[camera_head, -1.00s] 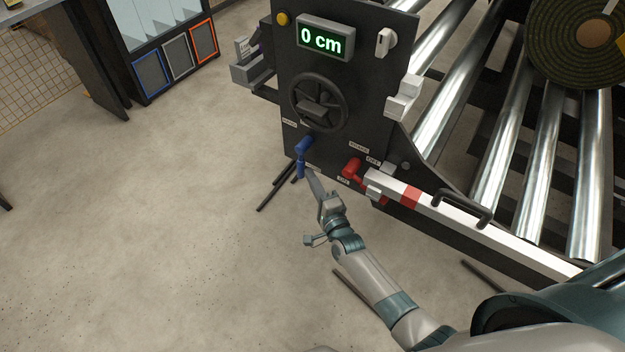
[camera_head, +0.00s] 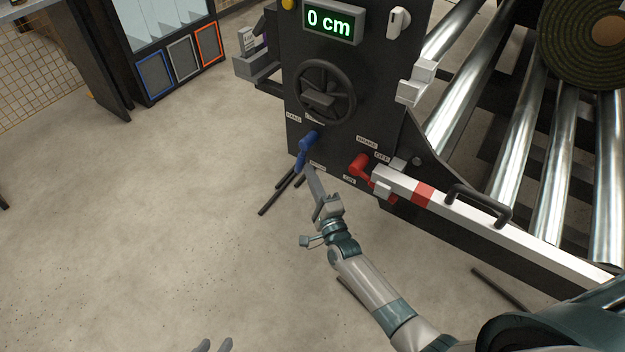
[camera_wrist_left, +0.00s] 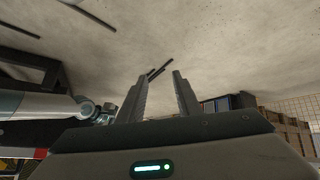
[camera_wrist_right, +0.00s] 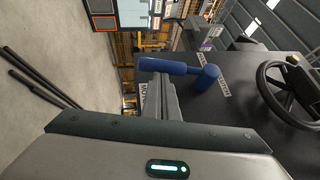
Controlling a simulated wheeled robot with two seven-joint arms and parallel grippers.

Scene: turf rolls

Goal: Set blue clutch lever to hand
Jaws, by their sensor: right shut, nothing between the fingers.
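The blue clutch lever (camera_head: 308,141) is on the dark front panel, below the handwheel. In the right wrist view the blue lever (camera_wrist_right: 178,67) crosses just beyond my right fingertips. My right gripper (camera_head: 311,172) is shut and empty, with its tips at the handle's lower end; I cannot tell whether they touch. It also shows in the right wrist view (camera_wrist_right: 157,80). My left gripper (camera_head: 213,346) is open and empty, low over the floor, far from the panel.
A red brake lever (camera_head: 360,166) sits right of the blue lever. A white bar (camera_head: 460,212) with a black handle runs right of it. The handwheel (camera_head: 326,92) and the 0 cm display (camera_head: 332,22) are above. Floor at left is clear.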

